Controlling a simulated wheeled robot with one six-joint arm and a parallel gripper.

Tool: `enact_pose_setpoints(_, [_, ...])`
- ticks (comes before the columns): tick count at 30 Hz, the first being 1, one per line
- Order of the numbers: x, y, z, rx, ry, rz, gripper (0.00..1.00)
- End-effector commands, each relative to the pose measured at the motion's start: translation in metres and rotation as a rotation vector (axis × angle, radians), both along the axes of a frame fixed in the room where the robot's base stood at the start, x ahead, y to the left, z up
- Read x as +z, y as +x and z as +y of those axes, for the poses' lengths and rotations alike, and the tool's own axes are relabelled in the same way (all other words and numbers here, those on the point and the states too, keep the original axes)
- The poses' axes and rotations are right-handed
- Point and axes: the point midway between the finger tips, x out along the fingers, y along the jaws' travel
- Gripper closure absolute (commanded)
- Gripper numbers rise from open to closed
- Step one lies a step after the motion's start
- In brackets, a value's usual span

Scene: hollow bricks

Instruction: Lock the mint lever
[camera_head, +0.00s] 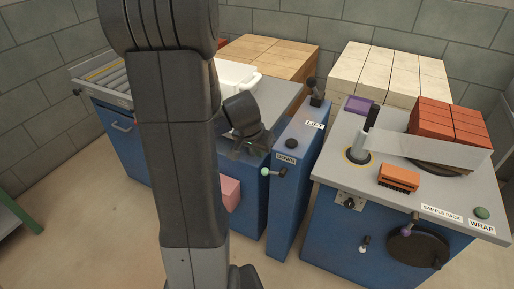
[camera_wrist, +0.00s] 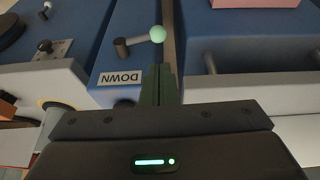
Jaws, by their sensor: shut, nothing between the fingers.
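The mint lever (camera_head: 266,172) is on the front face of the narrow blue lift column. Its round mint knob points left and its dark pivot is at the right, with the arm about level. In the wrist view the mint knob (camera_wrist: 158,34) is just beyond my fingertips, and its arm runs left to the dark pivot. My gripper (camera_wrist: 158,68) is shut and empty, with the fingertips close to the knob and a small gap seeming to separate them. In the head view my gripper (camera_head: 256,148) is above and a little left of the lever, partly hidden by my own wrist.
The DOWN label (camera_head: 286,158) and a black button (camera_head: 291,143) are above the lever. A black-handled LIFT lever (camera_head: 316,92) stands behind. A pink block (camera_head: 230,193) sticks out at the left cabinet. The wrapping table (camera_head: 330,165) stands to the right, across a narrow gap.

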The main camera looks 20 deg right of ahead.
Motion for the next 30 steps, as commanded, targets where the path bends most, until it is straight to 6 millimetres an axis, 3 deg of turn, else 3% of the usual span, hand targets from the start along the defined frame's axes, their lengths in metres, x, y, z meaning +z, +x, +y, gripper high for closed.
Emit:
enact_pose_setpoints(3, [-0.024, 0.004, -0.007, -0.001, 0.001, 0.003, 1.0])
enact_pose_setpoints(13, [-0.074, 0.012, -0.02, 0.0, 0.001, 0.002, 1.0])
enact_pose_setpoints(30, [-0.084, 0.013, -0.022, 0.001, -0.002, 0.0, 1.0])
